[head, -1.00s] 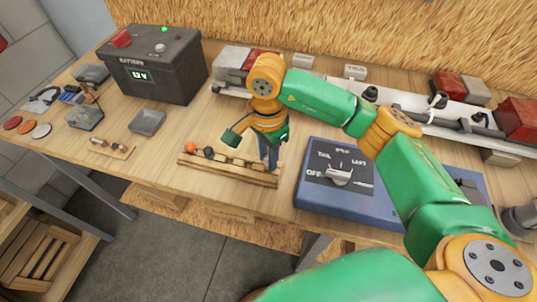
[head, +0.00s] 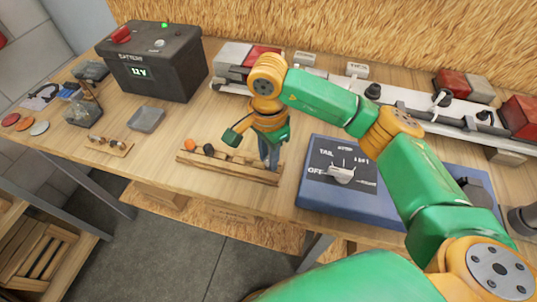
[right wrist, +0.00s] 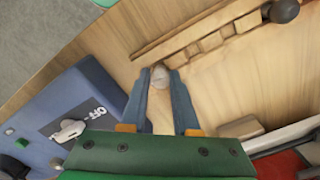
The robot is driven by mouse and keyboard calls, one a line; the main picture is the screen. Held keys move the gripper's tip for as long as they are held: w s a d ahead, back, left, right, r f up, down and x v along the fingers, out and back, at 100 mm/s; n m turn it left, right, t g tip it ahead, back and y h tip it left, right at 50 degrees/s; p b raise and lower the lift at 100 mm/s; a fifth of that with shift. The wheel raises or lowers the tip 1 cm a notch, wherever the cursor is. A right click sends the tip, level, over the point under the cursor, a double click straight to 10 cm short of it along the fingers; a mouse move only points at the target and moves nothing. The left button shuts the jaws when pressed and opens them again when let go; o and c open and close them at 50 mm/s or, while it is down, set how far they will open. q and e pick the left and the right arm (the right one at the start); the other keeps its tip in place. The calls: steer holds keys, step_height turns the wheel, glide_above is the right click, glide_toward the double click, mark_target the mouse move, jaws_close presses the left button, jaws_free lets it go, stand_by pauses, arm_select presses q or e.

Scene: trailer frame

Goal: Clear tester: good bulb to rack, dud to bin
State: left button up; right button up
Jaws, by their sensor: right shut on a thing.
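My right gripper (head: 269,160) points down at the right end of a slotted wooden rack (head: 230,173) near the table's front edge. In the right wrist view its blue fingers (right wrist: 160,85) are shut on a small pale rounded thing, which looks like a bulb (right wrist: 160,75), beside the rack's end. Whether the bulb touches the rack is unclear. An orange ball (head: 190,144) and a black ball (head: 209,149) sit at the rack's left part. A small wooden holder (head: 108,146) with bulb-like pieces lies further left. I cannot tell which thing is the bin. My left gripper is out of view.
A blue switch box (head: 335,180) with a dial stands right of the rack. A black battery (head: 152,70) showing 12 V stands at the back left. Small grey trays (head: 146,119) lie before it. A white light bar (head: 410,105) runs along the back.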

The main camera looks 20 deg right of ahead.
steer(key=shift+f+b, duration=0.45)
steer(key=o, duration=1.4)
steer(key=shift+r+p, duration=2.3)
steer(key=shift+r, duration=1.3)
steer(key=shift+f, duration=0.1)
